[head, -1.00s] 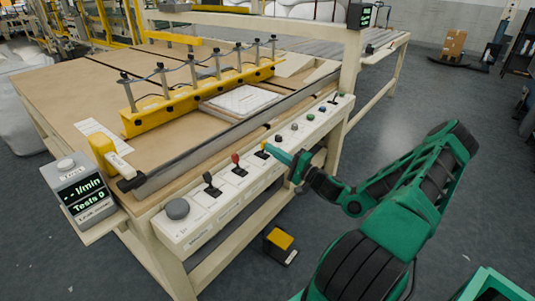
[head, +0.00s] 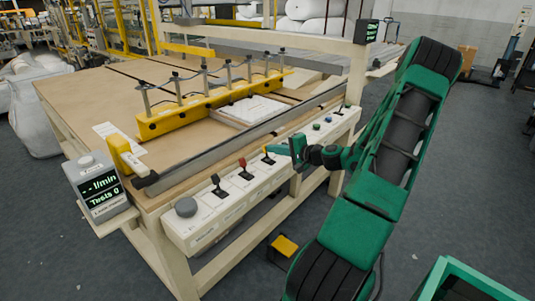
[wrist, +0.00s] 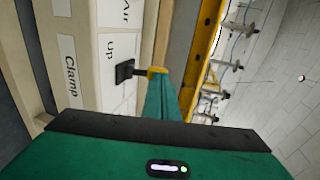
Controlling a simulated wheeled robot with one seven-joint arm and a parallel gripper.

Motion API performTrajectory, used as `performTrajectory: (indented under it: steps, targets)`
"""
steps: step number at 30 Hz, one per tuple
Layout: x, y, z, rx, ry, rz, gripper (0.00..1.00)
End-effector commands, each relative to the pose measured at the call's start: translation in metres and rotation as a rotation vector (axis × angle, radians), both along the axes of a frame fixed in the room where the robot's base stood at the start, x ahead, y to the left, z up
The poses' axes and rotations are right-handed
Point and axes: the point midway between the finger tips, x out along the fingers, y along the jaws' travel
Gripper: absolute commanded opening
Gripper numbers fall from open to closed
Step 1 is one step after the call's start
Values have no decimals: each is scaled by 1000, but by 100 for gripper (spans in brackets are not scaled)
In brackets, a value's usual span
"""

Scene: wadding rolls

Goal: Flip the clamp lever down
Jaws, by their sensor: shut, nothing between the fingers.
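The clamp lever (head: 267,155) has a yellow tip and a black base on the white control panel of the table. In the wrist view, the clamp lever (wrist: 141,72) sticks out from its black base beside the "Up" label, with the word "Clamp" printed nearby. My gripper (head: 272,149) is shut and empty, with its green fingertips at the lever's yellow tip. In the wrist view, my gripper (wrist: 160,82) overlaps part of that tip; I cannot tell whether they touch.
A red lever (head: 242,166), a black lever (head: 217,183) and a grey knob (head: 186,207) sit left along the panel. Buttons (head: 316,127) lie to the right. A yellow bar (head: 200,104) crosses the table. A display box (head: 98,188) stands at the left corner.

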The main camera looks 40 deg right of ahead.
Motion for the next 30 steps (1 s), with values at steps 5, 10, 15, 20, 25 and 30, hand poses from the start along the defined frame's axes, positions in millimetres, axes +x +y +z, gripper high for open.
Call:
performTrajectory:
  steps: [5,10,15,20,25,30]
  targets:
    - [2,-1,0,5,-2,-2,0]
    - [5,0,1,5,-3,-1,0]
    - [6,0,2,4,-5,-1,0]
    - [6,0,2,5,-7,0,0]
    - [7,1,3,4,-8,0,0]
    - [6,1,3,4,-8,1,0]
